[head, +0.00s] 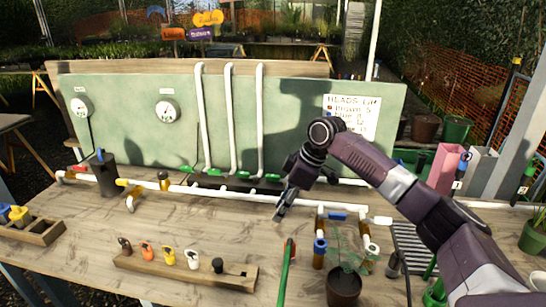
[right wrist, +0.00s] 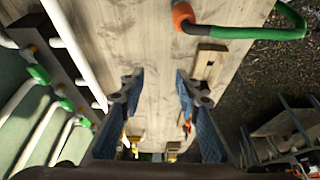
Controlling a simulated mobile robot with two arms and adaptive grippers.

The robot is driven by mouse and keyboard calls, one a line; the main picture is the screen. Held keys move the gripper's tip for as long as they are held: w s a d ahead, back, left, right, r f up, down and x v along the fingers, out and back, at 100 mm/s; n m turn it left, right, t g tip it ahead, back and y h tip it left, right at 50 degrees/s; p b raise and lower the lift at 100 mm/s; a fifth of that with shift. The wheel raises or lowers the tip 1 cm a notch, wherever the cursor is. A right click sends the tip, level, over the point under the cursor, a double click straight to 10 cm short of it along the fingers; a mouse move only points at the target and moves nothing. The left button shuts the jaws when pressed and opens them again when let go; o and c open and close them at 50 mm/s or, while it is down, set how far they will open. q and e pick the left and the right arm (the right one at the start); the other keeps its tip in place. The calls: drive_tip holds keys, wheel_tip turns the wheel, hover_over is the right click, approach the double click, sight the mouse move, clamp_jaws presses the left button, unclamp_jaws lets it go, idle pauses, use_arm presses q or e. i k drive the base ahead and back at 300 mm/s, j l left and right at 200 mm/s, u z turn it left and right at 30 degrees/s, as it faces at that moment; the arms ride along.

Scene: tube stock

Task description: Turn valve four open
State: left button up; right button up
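Several valves with green handles sit at the feet of the white riser pipes, among them a left one (head: 190,169) and a right one (head: 272,177). Green handles also show at the left of the right wrist view (right wrist: 38,75). A blue handle (head: 338,216) sits on the pipework at the right, and a yellow handle (head: 122,183) is at the left. I cannot read a number on any valve. My right gripper (head: 281,208) is above the bench, right of the green handles and apart from them. In the right wrist view it is open and empty (right wrist: 158,92). My left gripper is not in view.
A wooden rack (head: 165,270) holds several small coloured pieces. A green hose (head: 285,272) and a potted plant (head: 343,288) stand at the front. A dark cylinder (head: 104,175) stands at the left. A sign (head: 351,118) hangs on the green panel (head: 290,125). Bare bench shows mid-left.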

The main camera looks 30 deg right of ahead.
sight(275, 179)
drive_tip(key=i+l, duration=0.6)
drive_tip(key=i, duration=0.15)
